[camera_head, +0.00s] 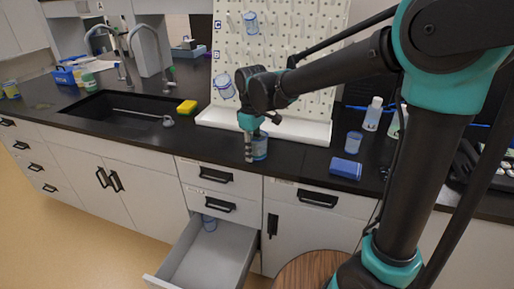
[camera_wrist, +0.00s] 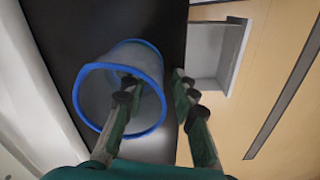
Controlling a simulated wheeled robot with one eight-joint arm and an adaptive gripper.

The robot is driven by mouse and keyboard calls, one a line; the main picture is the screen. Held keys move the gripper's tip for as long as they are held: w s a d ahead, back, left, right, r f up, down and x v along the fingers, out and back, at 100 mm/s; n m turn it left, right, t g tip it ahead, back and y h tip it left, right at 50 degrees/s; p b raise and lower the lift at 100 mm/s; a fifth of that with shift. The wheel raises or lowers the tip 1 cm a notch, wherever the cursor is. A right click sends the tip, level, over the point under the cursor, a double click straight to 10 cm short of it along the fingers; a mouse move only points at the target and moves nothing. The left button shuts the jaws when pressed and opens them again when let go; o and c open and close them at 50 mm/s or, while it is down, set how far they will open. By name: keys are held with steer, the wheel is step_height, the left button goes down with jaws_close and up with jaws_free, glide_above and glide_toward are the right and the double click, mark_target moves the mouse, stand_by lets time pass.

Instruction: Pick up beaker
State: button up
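A clear beaker with a blue rim (camera_head: 261,147) stands on the black counter beside the white pegboard's tray. In the wrist view the beaker (camera_wrist: 146,62) is large, its round mouth facing the camera. My gripper (camera_head: 249,152) points down at the beaker and partly covers it in the head view. In the wrist view my gripper (camera_wrist: 155,90) is open. Its left finger overlaps the beaker's mouth and its right finger is outside the right rim, so the near wall lies between them. I cannot tell whether either finger touches the wall.
Other beakers hang on the pegboard (camera_head: 252,22) (camera_head: 224,88), stand on the counter (camera_head: 353,143) and sit in the open drawer (camera_head: 209,222). A blue box (camera_head: 346,168) and a bottle (camera_head: 373,114) are to the right. A sink (camera_head: 135,112) and yellow sponge (camera_head: 187,107) are left.

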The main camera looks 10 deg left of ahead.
jaws_close()
steer(key=shift+r, duration=0.1)
